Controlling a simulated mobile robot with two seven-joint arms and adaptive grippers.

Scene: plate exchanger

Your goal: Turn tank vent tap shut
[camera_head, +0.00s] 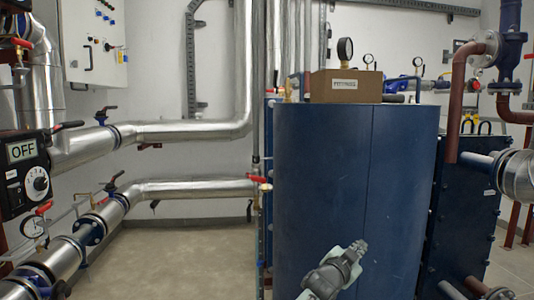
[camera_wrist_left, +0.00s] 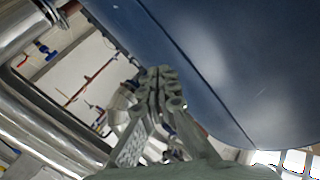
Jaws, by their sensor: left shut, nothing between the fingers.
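The large blue tank (camera_head: 318,190) stands in the middle of the head view. A red-handled tap (camera_head: 258,180) sits at its left edge, by a thin vertical pipe. A small brass fitting (camera_head: 288,90) shows at the tank's top left. I cannot tell which of these is the vent tap. My left gripper (camera_head: 358,247) is in front of the tank's lower part, shut and empty, well below and right of the red handle. In the left wrist view its fingers (camera_wrist_left: 160,75) are together, with the blue tank wall (camera_wrist_left: 230,60) beyond. My right gripper is out of view.
A cardboard-brown box (camera_head: 345,86) with a label and a pressure gauge (camera_head: 345,49) are at the tank top. Silver insulated pipes (camera_head: 180,130) run along the left. A control box reading OFF (camera_head: 22,152) is at far left. Floor (camera_head: 180,245) left of the tank is clear.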

